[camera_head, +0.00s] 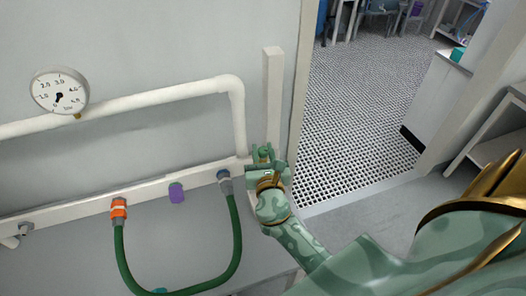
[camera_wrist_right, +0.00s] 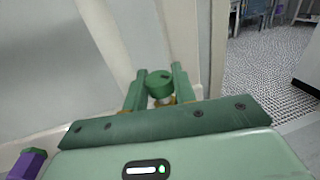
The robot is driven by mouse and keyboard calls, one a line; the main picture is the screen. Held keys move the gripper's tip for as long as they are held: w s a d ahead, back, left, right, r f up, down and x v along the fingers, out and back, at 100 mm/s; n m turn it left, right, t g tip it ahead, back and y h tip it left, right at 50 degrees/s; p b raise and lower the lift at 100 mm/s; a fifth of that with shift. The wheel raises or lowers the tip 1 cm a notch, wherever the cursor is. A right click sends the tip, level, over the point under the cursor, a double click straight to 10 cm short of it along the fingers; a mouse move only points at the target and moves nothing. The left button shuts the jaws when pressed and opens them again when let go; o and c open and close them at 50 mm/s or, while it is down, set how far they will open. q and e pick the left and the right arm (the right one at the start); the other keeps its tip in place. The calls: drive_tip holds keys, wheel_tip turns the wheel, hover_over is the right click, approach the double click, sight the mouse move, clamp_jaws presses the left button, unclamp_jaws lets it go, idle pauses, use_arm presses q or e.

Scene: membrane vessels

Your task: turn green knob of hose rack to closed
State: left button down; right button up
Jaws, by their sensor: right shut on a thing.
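The green knob (camera_wrist_right: 159,82) sits between the two fingers of my right gripper (camera_wrist_right: 158,90) in the right wrist view. The fingers press on it from both sides, and a dark mark shows on its top. In the head view my right gripper (camera_head: 263,156) is at the right end of the white hose rack (camera_head: 146,191), beside the upright post, and largely covers the knob there. I cannot tell the knob's setting. My left gripper is not in view.
A green hose (camera_head: 236,240) loops from a grey fitting (camera_head: 224,179) to an orange fitting (camera_head: 118,209). A purple fitting (camera_head: 176,193) sits between them. A white pipe (camera_head: 160,97) with a round gauge (camera_head: 60,92) runs above. A doorway with a patterned floor (camera_head: 355,110) opens at right.

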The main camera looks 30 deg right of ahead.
idle(0.4)
drive_tip(key=o, duration=1)
drive_tip(key=shift+c, duration=0.2)
drive_tip(key=shift+s, duration=0.1)
drive_tip(key=b+v, duration=0.2)
drive_tip(key=v, duration=1.4)
drive_tip(key=shift+a, duration=0.15)
